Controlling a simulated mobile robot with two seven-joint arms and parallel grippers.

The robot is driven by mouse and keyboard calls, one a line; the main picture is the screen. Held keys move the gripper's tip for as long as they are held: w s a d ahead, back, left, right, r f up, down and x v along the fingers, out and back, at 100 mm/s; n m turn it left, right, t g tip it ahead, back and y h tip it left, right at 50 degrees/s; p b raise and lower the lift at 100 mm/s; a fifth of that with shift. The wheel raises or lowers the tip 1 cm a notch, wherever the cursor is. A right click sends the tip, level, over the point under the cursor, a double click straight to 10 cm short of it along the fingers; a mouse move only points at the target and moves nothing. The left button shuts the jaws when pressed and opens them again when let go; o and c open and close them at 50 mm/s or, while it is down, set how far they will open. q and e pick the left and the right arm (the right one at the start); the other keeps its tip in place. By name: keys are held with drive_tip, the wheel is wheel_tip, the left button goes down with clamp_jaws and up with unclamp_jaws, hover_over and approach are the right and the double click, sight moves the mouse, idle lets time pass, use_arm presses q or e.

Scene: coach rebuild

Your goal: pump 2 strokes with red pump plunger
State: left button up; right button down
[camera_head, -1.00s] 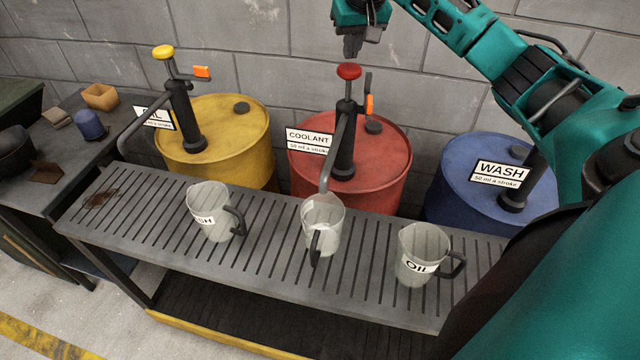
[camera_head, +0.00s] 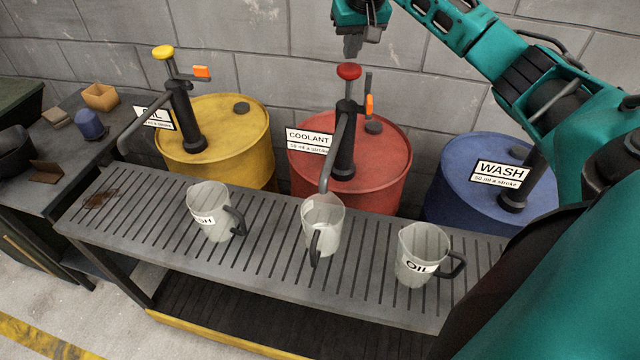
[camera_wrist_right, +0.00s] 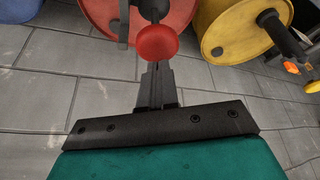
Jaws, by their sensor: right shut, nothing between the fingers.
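The red pump plunger (camera_head: 348,71) tops the black pump on the red COOLANT drum (camera_head: 384,160). My right gripper (camera_head: 351,52) is shut and empty, pointing down just above the red knob. In the right wrist view the closed fingers (camera_wrist_right: 157,75) end close to the red knob (camera_wrist_right: 157,44); I cannot tell whether they touch. The pump's spout reaches down to a clear jug (camera_head: 325,228) on the slatted bench, its handle facing forward. My left gripper is not in view.
A yellow drum (camera_head: 225,140) with a yellow-topped pump (camera_head: 163,52) stands left, a blue WASH drum (camera_head: 460,188) right. WASH (camera_head: 212,213) and OIL (camera_head: 418,250) jugs flank the middle jug on the bench (camera_head: 270,270). A grey wall is close behind.

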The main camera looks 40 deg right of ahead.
sight(351, 68)
drive_tip(key=shift+f, duration=0.15)
drive_tip(key=shift+s+a+f, duration=0.1)
drive_tip(key=shift+f, duration=3.4)
drive_tip(key=shift+r, duration=0.1)
drive_tip(key=shift+r+p, duration=0.35)
drive_tip(key=shift+r, duration=3.15)
